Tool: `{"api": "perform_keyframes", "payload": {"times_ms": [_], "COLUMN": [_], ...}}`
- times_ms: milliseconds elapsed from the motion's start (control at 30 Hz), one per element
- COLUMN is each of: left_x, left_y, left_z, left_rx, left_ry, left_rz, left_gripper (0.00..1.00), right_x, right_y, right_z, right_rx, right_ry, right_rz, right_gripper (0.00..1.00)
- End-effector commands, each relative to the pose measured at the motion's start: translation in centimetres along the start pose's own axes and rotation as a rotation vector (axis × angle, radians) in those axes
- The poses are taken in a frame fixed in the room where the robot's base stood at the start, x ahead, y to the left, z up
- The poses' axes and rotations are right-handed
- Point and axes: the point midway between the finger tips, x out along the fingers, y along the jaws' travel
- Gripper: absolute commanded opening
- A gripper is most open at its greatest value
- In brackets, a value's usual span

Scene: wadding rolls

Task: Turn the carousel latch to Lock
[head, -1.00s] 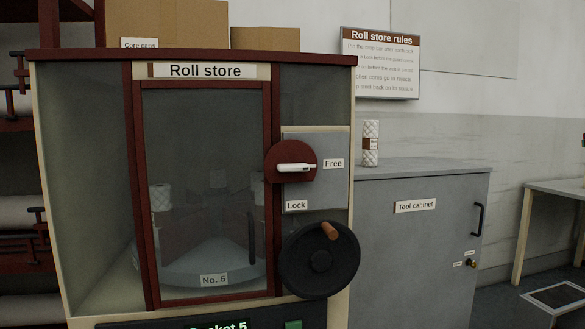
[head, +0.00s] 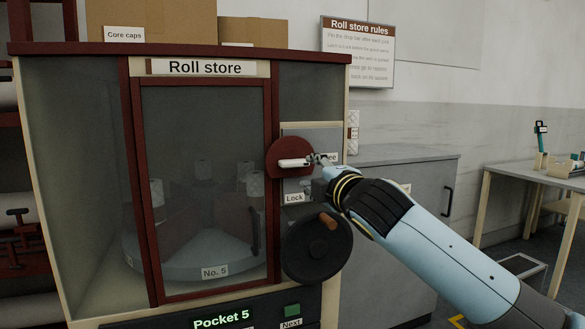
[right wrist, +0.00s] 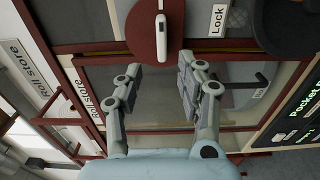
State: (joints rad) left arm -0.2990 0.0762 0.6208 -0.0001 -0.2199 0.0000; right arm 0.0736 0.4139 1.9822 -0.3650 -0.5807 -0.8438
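The latch is a dark red disc (head: 283,148) with a white handle (head: 293,163) on the roll store's grey panel. The handle lies level and points right, towards the Free label, which is partly covered by my gripper. The Lock label (head: 294,198) is below. My right gripper (head: 318,159) is at the handle's right end. In the right wrist view its two fingers (right wrist: 160,76) are spread with nothing between them, and the handle (right wrist: 161,36) is just beyond the fingertips, pointing towards the gap. My left gripper is out of view.
A black handwheel (head: 308,260) with a brown knob sits right below the latch, close to my right wrist. The Roll store door frame (head: 271,220) is left of it. A grey tool cabinet (head: 385,210) stands to the right, behind my arm.

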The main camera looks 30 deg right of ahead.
Motion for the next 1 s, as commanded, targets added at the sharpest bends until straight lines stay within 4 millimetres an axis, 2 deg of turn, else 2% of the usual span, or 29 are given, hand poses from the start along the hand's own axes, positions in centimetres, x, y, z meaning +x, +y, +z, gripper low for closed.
{"api": "perform_keyframes", "payload": {"times_ms": [300,500,700,933,1000], "left_x": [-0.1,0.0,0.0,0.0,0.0], "left_y": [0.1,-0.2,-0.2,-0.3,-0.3], "left_z": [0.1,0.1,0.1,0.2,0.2], "left_rx": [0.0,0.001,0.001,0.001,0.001], "left_ry": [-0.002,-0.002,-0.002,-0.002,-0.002], "left_rz": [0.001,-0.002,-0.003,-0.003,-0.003], "left_gripper": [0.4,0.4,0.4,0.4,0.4], "right_x": [5.8,9.0,10.2,10.2,10.2], "right_y": [-0.1,-0.2,-0.3,-0.3,-0.3], "right_z": [0.0,0.0,-0.1,-0.1,-0.1], "right_rx": [0.005,0.003,0.004,0.003,0.003], "right_ry": [-0.001,0.0,0.001,0.001,0.001], "right_rz": [-0.003,-0.003,-0.004,-0.004,-0.004], "right_gripper": [0.38,0.38,0.38,0.38,0.31]}}
